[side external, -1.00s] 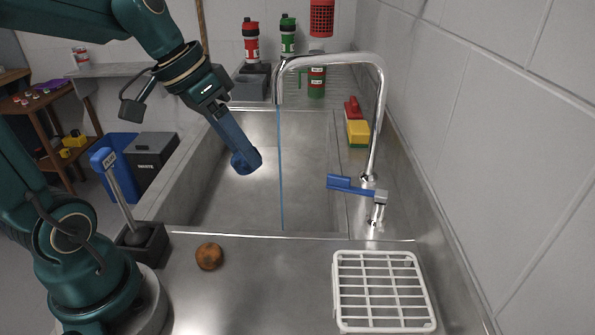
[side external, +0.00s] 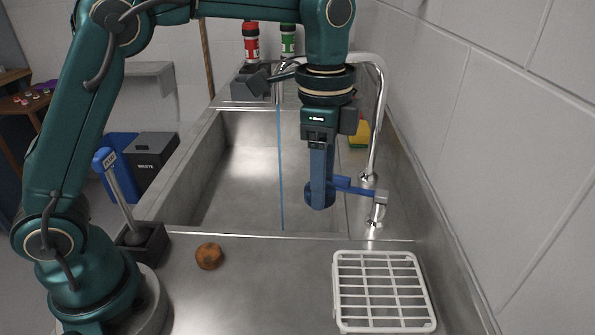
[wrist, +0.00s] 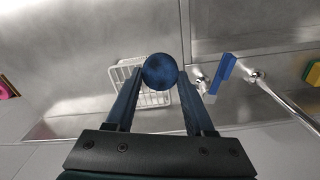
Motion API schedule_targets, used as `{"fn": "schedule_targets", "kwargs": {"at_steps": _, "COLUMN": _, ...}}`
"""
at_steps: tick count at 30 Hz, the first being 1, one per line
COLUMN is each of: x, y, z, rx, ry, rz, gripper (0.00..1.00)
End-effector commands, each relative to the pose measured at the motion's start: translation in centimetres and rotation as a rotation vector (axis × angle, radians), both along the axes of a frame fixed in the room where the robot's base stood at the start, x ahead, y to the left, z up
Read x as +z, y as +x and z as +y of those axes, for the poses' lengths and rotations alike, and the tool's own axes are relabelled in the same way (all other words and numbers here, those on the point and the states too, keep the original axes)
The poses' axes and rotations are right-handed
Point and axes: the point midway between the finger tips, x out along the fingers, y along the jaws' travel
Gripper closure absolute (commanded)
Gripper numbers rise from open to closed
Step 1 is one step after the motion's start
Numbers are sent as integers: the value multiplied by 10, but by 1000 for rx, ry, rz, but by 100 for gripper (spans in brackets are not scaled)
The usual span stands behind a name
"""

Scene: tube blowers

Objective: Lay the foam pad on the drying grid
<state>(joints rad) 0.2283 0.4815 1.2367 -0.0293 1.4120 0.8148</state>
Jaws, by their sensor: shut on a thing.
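My gripper (side external: 320,190) is shut on a round dark blue pad (side external: 321,201), which I take for the foam pad. The pad also shows between my two fingertips (wrist: 160,75) in the wrist view. I hold it in the air, over the front right of the sink in the side view. The drying grid (side external: 383,290), a white rack with open bars, lies on the steel counter in front of the sink, lower and to the right of my gripper. Nothing lies on the grid. In the wrist view the grid (wrist: 126,73) is partly hidden behind the pad and fingers.
A chrome tap (side external: 381,120) with a blue lever (side external: 355,188) stands close to my gripper, and a thin blue stream (side external: 280,170) falls into the sink. A brown ball (side external: 209,256) lies on the counter left of the grid. The counter between them is clear.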

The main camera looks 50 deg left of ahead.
Motion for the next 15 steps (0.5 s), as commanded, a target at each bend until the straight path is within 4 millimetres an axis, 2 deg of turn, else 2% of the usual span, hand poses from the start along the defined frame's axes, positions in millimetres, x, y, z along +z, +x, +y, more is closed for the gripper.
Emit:
{"fn": "schedule_targets", "kwargs": {"at_steps": 5, "x": -7, "y": -3, "z": -14, "rx": -15, "ry": 30, "rz": 6, "gripper": 97}}
{"fn": "schedule_targets", "kwargs": {"at_steps": 15, "x": -50, "y": -15, "z": -84, "rx": -17, "ry": 31, "rz": 6, "gripper": 97}}
